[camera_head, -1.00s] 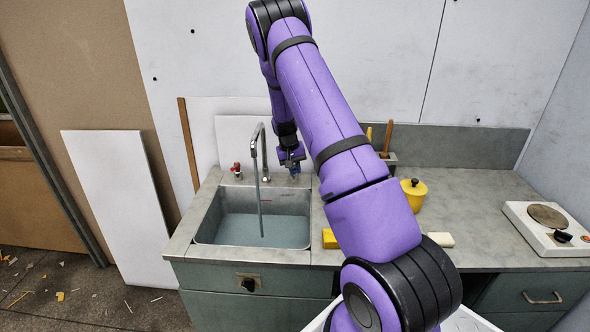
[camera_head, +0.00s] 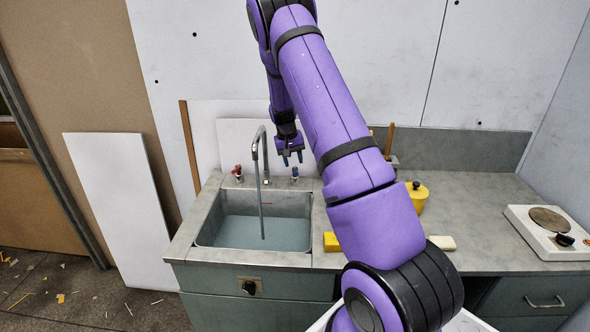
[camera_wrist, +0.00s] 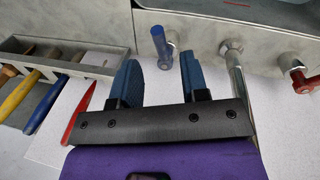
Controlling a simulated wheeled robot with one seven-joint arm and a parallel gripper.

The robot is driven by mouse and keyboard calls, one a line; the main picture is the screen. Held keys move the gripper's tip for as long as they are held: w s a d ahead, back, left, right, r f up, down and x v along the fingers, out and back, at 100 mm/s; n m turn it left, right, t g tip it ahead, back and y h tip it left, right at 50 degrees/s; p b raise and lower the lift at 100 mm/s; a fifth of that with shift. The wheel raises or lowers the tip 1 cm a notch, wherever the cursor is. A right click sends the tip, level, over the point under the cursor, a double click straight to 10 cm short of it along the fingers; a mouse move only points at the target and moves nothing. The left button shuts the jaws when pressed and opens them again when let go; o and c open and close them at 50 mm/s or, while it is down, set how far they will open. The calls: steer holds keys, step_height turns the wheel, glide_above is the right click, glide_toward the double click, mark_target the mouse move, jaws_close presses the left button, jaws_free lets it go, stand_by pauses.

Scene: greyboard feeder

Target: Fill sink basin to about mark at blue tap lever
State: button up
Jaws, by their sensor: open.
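The sink basin (camera_head: 205,231) holds grey-blue water (camera_head: 255,232) under a tall curved spout (camera_head: 256,141). A straight grey column, seemingly a stream, reaches from the spout to the water. The blue tap lever (camera_head: 295,173) stands right of the spout, and the red tap (camera_head: 237,171) left of it. My gripper (camera_head: 292,159) is open and empty just above and behind the blue lever. In the wrist view, the blue lever (camera_wrist: 159,45) lies beyond the fingertips of my gripper (camera_wrist: 160,72), in line with the gap, apparently untouched. A red mark (camera_wrist: 237,3) shows on the basin wall there.
A rack (camera_wrist: 95,65) with several coloured-handled tools is left in the wrist view. A yellow pot (camera_head: 417,195), yellow block (camera_head: 331,242) and hotplate (camera_head: 551,232) stand on the counter. A white board leans against the wall behind the taps.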

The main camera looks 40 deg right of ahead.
mark_target(297, 174)
steer(key=shift+w+a+r, duration=0.1)
steer(key=shift+a+r, duration=0.05)
steer(key=shift+r, duration=0.75)
steer(key=shift+w+a+r, duration=0.1)
steer(key=shift+a+r, duration=0.05)
steer(key=shift+r, duration=0.8)
steer(key=shift+w+a+r, duration=0.1)
steer(key=shift+a+r, duration=0.05)
steer(key=shift+r, duration=0.75)
steer(key=shift+s, duration=0.1)
steer(key=shift+s+d+f+m+t+y, duration=0.3)
steer(key=shift+s+d+f+t+y, duration=0.15)
steer(key=shift+s+d+y, duration=0.3)
steer(key=shift+m+t+y, duration=0.4)
steer(key=shift+t+y, duration=0.45)
steer(key=shift+y, duration=0.1)
steer(key=f, duration=1)
steer(key=shift+s+a+f, duration=0.1)
steer(key=shift+s+a, duration=0.15)
steer(key=shift+s, duration=0.15)
jaws_close()
